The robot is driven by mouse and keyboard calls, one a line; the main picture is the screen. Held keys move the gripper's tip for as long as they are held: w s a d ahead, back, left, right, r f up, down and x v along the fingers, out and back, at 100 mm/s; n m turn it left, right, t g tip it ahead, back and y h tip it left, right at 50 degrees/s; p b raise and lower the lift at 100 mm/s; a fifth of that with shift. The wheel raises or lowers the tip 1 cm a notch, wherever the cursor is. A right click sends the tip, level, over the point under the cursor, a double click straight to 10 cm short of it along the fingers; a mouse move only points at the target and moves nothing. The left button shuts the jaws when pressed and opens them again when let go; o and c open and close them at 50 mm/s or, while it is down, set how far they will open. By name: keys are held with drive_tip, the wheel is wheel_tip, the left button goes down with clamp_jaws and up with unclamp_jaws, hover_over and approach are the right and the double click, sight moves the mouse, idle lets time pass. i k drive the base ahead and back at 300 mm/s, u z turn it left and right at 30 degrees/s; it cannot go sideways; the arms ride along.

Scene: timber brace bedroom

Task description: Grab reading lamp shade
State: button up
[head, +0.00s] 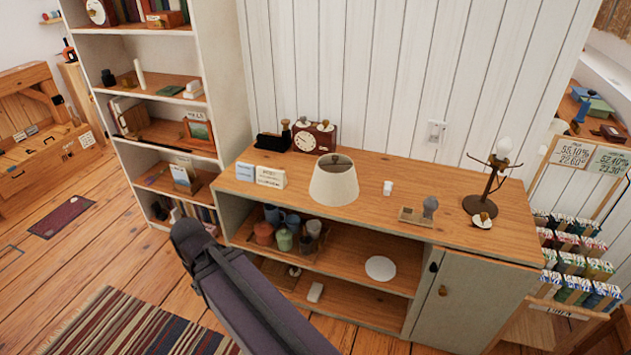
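A cream reading lamp shade (334,184), open at its narrower top, stands upright on the wooden top of a low cabinet (390,222), near its front edge. A dark lamp base with a bare white bulb (487,186) stands apart from it, toward the right end of the same top. A dark link of my arm shows at the lower left, in front of the cabinet's left side. My gripper is not in view, so its opening and anything in it cannot be seen.
Small cards (270,177) stand left of the shade, and a brown clock (313,138) stands behind it. A small white cup (388,188) and a little wooden tray (410,215) are to its right. A tall bookcase (228,75) borders the cabinet's left.

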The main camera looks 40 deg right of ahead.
sight(334, 183)
drive_tip(key=u, duration=0.25)
drive_tip(key=k, duration=0.9)
drive_tip(key=z, duration=1.8)
drive_tip(key=i, duration=0.8)
drive_tip(key=u, duration=0.15)
